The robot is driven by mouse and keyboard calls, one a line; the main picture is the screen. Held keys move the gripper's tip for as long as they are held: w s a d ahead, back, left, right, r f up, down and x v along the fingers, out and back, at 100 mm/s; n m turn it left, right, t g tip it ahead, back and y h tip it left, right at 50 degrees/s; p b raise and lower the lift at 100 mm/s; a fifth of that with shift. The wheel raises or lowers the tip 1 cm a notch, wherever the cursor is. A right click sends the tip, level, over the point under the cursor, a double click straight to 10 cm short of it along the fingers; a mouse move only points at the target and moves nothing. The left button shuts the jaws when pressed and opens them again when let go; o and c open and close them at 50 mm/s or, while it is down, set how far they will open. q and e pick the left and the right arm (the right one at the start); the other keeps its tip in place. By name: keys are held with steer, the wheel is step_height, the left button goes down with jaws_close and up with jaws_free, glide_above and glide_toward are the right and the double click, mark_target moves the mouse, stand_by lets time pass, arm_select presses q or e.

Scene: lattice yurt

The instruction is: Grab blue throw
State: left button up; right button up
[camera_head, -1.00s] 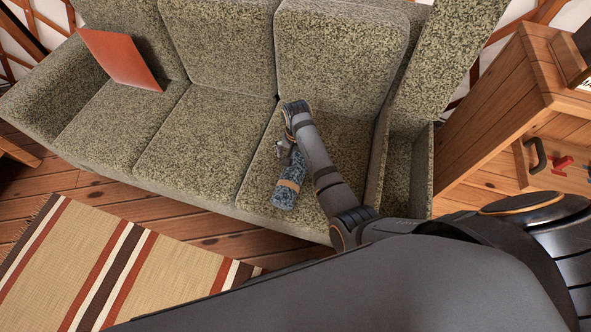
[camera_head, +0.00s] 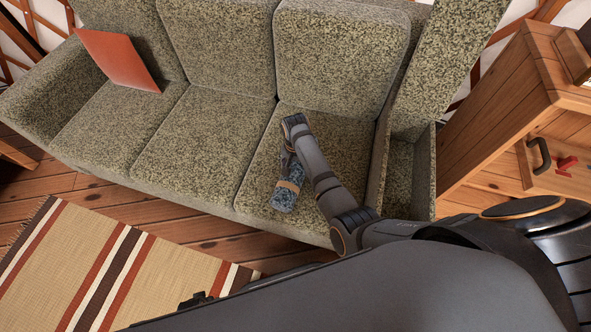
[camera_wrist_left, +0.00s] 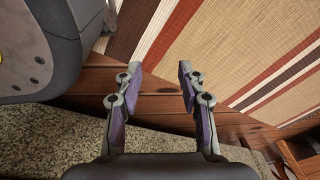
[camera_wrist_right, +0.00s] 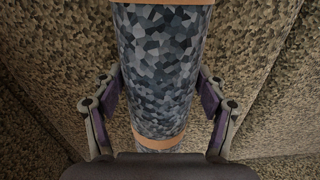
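The blue throw (camera_head: 285,197) is a rolled bundle with a mottled blue-grey pattern and tan bands. It lies on the right-hand seat cushion of the sofa (camera_head: 205,137), near its front edge. In the right wrist view the throw (camera_wrist_right: 160,75) runs up the middle of the picture. My right gripper (camera_head: 287,165) is down at the throw's far end, with one finger on each side of it. Its fingers are spread wide, close beside the roll; firm contact is not clear. My left gripper (camera_wrist_left: 160,72) is open and empty, above the floor and rug beside the sofa.
A striped rug (camera_head: 105,262) lies on the wooden floor in front of the sofa. An orange cushion (camera_head: 120,60) rests at the sofa's left end. The sofa's right armrest (camera_head: 408,165) is close beside my right arm. A wooden cabinet (camera_head: 500,110) stands at the right.

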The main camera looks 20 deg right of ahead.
mark_target(295, 164)
steer(key=c, duration=0.9)
steer(key=shift+c, duration=0.2)
steer(key=shift+r, duration=0.1)
steer(key=shift+r, duration=0.25)
step_height(295, 164, up, 3)
steer(key=shift+w+f+p, duration=0.1)
steer(key=shift+p, duration=0.6)
arm_select(q)
steer(key=s+p, duration=0.4)
steer(key=s, duration=0.5)
steer(key=shift+s+r+p, duration=0.3)
steer(key=shift+r, duration=0.1)
arm_select(e)
steer(key=s+d+r, duration=0.7)
steer(key=s+r, duration=0.2)
steer(key=s, duration=0.3)
steer(key=shift+d+r, duration=0.3)
